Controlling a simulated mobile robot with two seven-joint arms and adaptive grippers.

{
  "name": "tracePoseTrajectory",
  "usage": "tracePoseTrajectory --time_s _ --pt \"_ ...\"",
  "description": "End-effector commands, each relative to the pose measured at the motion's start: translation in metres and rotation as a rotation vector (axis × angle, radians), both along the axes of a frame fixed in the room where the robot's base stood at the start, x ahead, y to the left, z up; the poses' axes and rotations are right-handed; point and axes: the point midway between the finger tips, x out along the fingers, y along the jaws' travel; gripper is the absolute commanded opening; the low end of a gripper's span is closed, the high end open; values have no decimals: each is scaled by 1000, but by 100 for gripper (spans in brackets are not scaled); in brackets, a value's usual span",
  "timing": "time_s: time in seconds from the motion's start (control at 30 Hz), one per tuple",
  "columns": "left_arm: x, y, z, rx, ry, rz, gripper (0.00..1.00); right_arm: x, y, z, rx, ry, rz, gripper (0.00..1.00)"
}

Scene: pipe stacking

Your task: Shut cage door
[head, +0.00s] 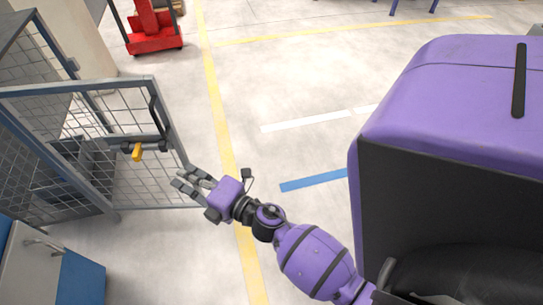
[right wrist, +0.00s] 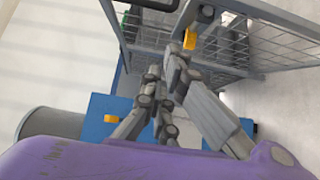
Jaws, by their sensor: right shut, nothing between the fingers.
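The cage door (head: 165,112) is a grey-framed wire mesh panel at the left of the head view. It has a black handle bar and a yellow latch (head: 137,152), which also shows in the right wrist view (right wrist: 190,40). How far the door stands from its frame is hard to tell. The mesh cage (head: 40,35) is behind and left of it. My right gripper (head: 187,182) is shut and empty, beside the door's right edge and low along it. I cannot tell whether the fingers touch the frame. My left gripper is not in view.
A blue and grey cabinet (head: 80,278) stands at the lower left, near the cage. A red wheeled machine (head: 153,40) stands at the back. The floor between the door and my purple body is clear, with yellow, white and blue lines.

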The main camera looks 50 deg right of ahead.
Motion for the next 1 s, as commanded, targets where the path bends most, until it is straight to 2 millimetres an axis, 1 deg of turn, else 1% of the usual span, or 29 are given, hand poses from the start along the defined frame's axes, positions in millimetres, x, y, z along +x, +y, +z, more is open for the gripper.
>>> tracePoseTrajectory --time_s 0.03,0.13,0.4,0.5,0.7,1.0 --pt "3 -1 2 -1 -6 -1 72 11 2 3 1 -5 2 0" --pt "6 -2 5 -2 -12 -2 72 32 6 4 1 -6 1 0" --pt "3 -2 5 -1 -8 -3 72 87 16 2 3 -3 -1 0" --pt "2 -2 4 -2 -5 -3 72 99 4 1 1 -2 -3 0" --pt "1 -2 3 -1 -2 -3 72 113 -6 0 3 0 -3 0" --pt "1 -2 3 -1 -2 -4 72 115 -8 0 4 1 -2 0"
